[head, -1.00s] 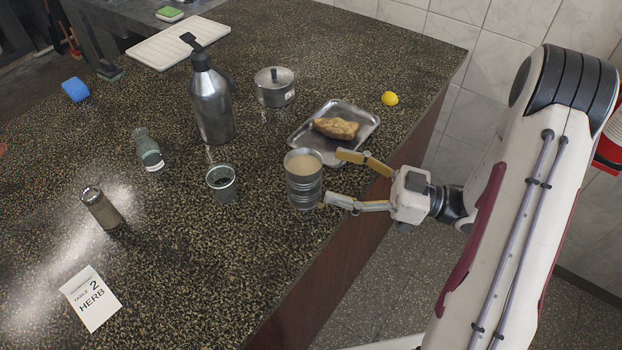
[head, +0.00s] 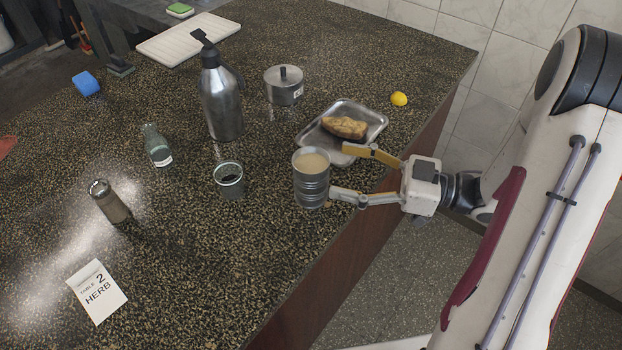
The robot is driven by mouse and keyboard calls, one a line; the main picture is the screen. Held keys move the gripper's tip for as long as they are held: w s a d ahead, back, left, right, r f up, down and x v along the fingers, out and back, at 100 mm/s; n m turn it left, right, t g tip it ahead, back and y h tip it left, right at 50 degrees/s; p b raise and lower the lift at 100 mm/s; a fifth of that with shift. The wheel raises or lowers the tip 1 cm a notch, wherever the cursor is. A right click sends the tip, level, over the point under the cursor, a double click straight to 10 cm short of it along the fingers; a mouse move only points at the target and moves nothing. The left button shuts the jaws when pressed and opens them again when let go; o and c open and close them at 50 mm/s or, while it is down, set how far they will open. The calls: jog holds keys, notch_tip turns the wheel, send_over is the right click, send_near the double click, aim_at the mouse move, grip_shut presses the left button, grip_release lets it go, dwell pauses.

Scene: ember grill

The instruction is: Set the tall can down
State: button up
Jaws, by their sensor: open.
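The tall can (head: 311,186) is a ribbed grey metal can with a pale tan content showing at its open top. In the head view it stands upright on the dark speckled counter (head: 250,265), near the right edge. My gripper (head: 338,171) is open just to the right of the can. One yellow-tipped finger reaches behind the can's upper right side, the other ends at its right side. Whether a finger touches the can, I cannot tell.
A metal tray (head: 312,142) with a piece of food (head: 345,127) lies close behind my gripper. A small grey cup (head: 229,182) stands left of the can. A flask (head: 221,100), a lidded pot (head: 284,90) and a lemon (head: 399,99) are farther back.

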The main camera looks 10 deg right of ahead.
aim_at(294, 157)
jog(key=shift+x, duration=1.15)
jog(key=shift+w+a, duration=0.1)
jog(key=shift+w+x, duration=0.25)
jog(key=shift+x, duration=2.25)
jog(key=shift+f, duration=0.1)
jog(key=shift+c, duration=0.4)
grip_shut()
jog(key=shift+r, duration=0.2)
notch_tip(294, 157, up, 10)
jog(key=shift+f, duration=0.15)
